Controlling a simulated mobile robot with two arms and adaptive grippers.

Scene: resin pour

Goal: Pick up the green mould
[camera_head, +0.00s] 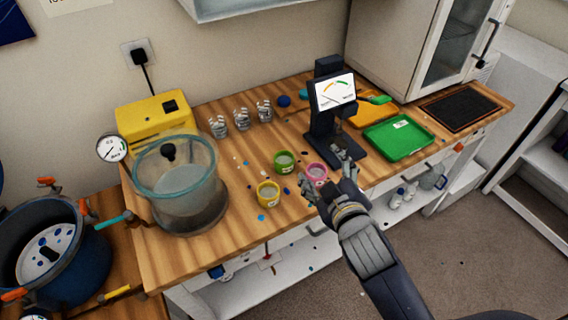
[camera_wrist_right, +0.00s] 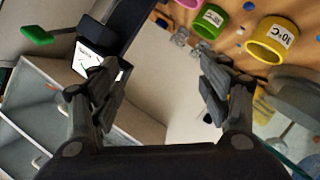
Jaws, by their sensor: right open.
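The green mould (camera_head: 284,164) is a small round cup with a pale label, upright on the wooden bench between the yellow mould (camera_head: 268,197) and the pink mould (camera_head: 315,174). In the right wrist view the green mould (camera_wrist_right: 208,25) shows at the top, right of centre, beside the yellow mould (camera_wrist_right: 262,48). The pink mould (camera_wrist_right: 187,3) is cut off by the top edge there. My right gripper (camera_head: 326,173) is open and empty. In the head view it is right of the green mould and overlaps the pink mould; I cannot tell whether it touches. My left gripper is out of view.
A dark stand with a gauge screen (camera_head: 335,92) stands behind my right gripper. A green tray (camera_head: 400,150) is to its right. A clear vacuum chamber (camera_head: 178,180) stands left of the moulds. Several cups (camera_head: 241,118) stand behind; small coloured bits lie around.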

